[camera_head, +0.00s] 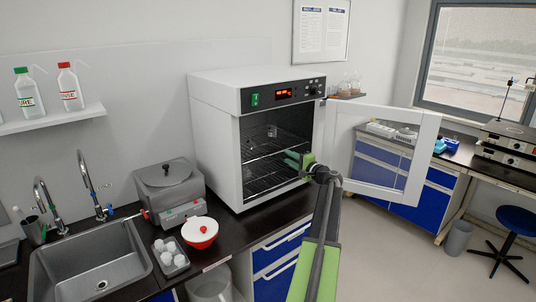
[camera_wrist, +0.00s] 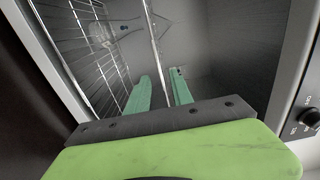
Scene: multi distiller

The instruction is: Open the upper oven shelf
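The oven (camera_head: 215,135) is a white cabinet with its door (camera_head: 380,150) swung wide open to the right. Inside, the upper shelf (camera_head: 265,150) is a wire rack above a lower rack (camera_head: 262,183). My gripper (camera_head: 291,158) reaches into the opening at the right front of the upper shelf. In the wrist view, my gripper (camera_wrist: 162,85) has its two green fingers apart, with a gap between the tips. The thin edge of the upper shelf (camera_wrist: 155,30) runs in line with this gap. I cannot tell whether the fingers touch it.
Clear glassware (camera_head: 271,131) is inside the oven; it also shows in the wrist view (camera_wrist: 108,35). The open door stands right of my arm.

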